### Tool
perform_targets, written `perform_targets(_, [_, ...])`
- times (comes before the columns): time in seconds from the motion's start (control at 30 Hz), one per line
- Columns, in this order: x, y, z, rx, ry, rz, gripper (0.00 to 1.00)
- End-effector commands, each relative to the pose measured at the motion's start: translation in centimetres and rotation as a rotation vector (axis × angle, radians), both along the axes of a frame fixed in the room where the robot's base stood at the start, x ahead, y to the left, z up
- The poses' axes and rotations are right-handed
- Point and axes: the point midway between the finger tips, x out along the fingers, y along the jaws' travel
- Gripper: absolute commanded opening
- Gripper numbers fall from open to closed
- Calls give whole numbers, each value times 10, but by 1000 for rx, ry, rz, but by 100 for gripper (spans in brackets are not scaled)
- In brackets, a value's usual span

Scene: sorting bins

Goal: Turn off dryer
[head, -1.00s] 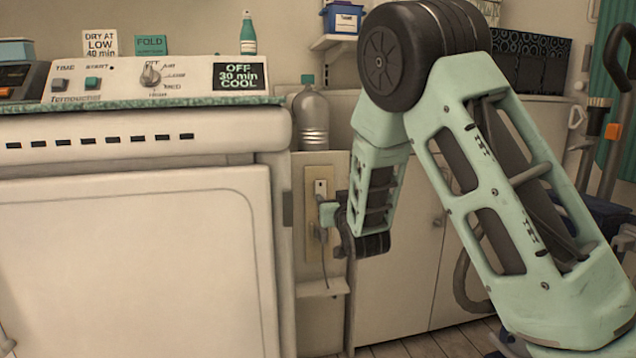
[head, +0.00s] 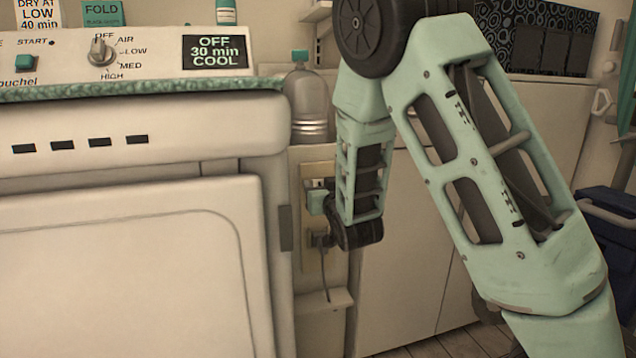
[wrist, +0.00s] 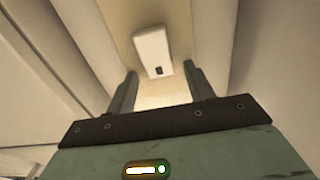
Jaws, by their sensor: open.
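The dryer (head: 120,250) is the white machine at left in the head view. Its dial (head: 102,52) is on the top panel, with OFF, AIR, LOW, MED and HIGH around it. Right of the dryer, a tan wall plate (head: 309,262) carries a white switch or socket and, below it, a plug (head: 321,240) with a hanging cord. My gripper (wrist: 162,82) is open and empty in the wrist view. The white fitting (wrist: 153,48) with a small dark mark lies just beyond its fingers, apparently apart from them. In the head view my gripper partly hides this fitting.
A small ledge (head: 322,301) is below the plate. The dryer's side and a pale cabinet (head: 410,250) leave a narrow gap around my gripper. A black sign (head: 215,52) sits on the dryer panel.

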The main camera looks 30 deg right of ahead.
Motion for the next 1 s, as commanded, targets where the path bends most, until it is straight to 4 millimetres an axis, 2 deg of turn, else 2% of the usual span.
perform_targets(0.23, [0, 0, 0, 0, 0, 0, 53])
perform_targets(0.27, [0, 0, 0, 0, 0, 0, 50])
perform_targets(0.4, [0, 0, 0, 0, 0, 0, 11])
perform_targets(0.43, [0, 0, 0, 0, 0, 0, 8])
perform_targets(0.67, [0, 0, -4, -5, -20, 1, 8])
perform_targets(1.0, [-3, 1, -13, -50, -180, 0, 8])
